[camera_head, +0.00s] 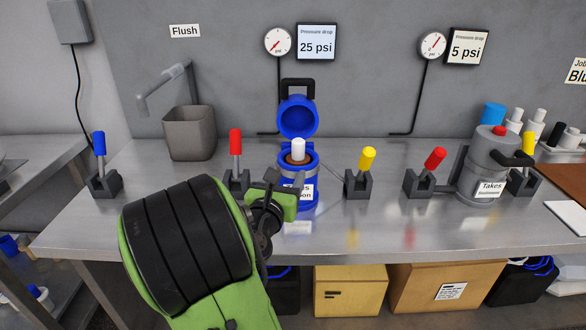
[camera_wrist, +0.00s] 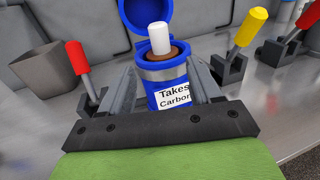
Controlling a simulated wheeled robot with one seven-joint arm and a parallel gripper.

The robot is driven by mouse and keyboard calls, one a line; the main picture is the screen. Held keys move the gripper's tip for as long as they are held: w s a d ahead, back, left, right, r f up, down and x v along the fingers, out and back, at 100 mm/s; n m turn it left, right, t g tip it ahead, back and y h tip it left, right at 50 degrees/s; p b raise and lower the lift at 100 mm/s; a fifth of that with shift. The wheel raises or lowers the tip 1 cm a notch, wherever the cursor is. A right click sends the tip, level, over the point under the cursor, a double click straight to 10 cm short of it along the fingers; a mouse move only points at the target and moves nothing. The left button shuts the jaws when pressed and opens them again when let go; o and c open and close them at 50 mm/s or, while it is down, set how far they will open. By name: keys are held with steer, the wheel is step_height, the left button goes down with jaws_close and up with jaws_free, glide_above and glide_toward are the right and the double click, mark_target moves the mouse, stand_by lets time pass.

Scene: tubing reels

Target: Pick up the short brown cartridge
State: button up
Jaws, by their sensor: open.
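A brown cartridge (camera_head: 298,159) with a white top stands upright inside the blue housing (camera_head: 310,194), whose lid is swung open behind it. Only its upper part shows above the rim; the rest is hidden in the housing. The wrist view shows its brown top (camera_wrist: 160,55) and white stub, with the "Takes Carbon" label on the housing below. My gripper (camera_wrist: 162,68) is open and empty. In that view its two fingers flank the housing, one on each side, with the cartridge between and beyond them. Whether the fingers touch the housing cannot be told.
Red (camera_head: 236,143) and yellow (camera_head: 367,160) valve levers stand close on either side of the blue housing. A grey closed housing (camera_head: 490,165) and several white, blue and black cartridges stand at right. A grey bin (camera_head: 190,133) sits at left.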

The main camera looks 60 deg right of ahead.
mark_target(297, 154)
steer(key=p+x, duration=0.1)
steer(key=x, duration=0.5)
steer(key=p+x, duration=0.2)
steer(key=x, duration=0.5)
steer(key=shift+f, duration=0.2)
steer(key=shift+a, duration=0.1)
steer(key=shift+c, duration=0.3)
jaws_close()
